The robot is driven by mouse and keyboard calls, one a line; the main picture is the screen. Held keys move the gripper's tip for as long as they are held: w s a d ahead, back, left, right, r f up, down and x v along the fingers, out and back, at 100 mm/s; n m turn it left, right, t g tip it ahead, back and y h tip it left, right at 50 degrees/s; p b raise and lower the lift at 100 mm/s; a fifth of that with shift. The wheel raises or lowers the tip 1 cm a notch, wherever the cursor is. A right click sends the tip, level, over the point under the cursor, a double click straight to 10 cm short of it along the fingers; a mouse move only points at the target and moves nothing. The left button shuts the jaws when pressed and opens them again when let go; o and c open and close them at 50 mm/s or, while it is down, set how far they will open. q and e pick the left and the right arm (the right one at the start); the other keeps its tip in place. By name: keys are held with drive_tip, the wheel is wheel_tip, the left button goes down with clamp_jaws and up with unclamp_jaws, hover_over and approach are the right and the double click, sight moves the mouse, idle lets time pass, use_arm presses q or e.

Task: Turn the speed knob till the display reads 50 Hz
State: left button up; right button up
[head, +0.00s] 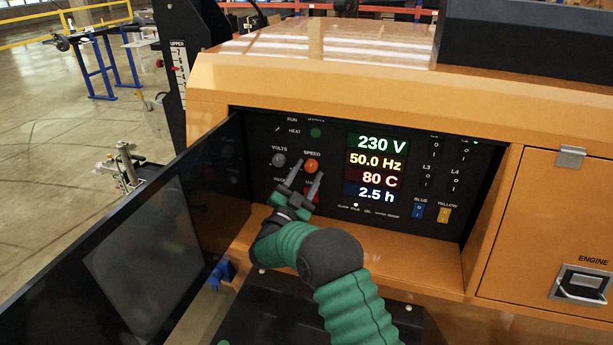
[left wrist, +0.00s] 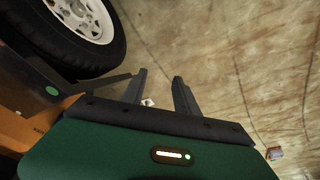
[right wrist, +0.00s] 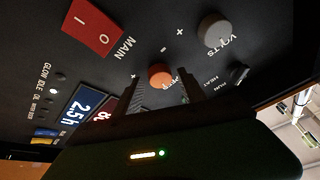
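The orange speed knob (head: 311,165) is on the black control panel, under the label SPEED. The display (head: 378,167) reads 230 V, 50.0 Hz, 80 C and 2.5 h. My right gripper (head: 304,178) is in front of the panel just below the knob, its fingers apart. In the right wrist view the orange knob (right wrist: 160,75) shows beyond and between the spread fingertips (right wrist: 161,83), with gaps on both sides. I see no contact with it. My left gripper (left wrist: 160,80) is open and empty over the floor in the left wrist view, outside the head view.
A grey volts knob (head: 279,160) is left of the speed knob. A red main switch (right wrist: 95,25) is close by. The open black door (head: 140,250) stands left of the panel recess. A tyre (left wrist: 60,40) is near my left gripper.

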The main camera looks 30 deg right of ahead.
drive_tip(key=shift+o, duration=0.2)
drive_tip(key=v, duration=1.7)
drive_tip(key=shift+w+d+f, duration=0.1)
drive_tip(key=shift+f, duration=0.05)
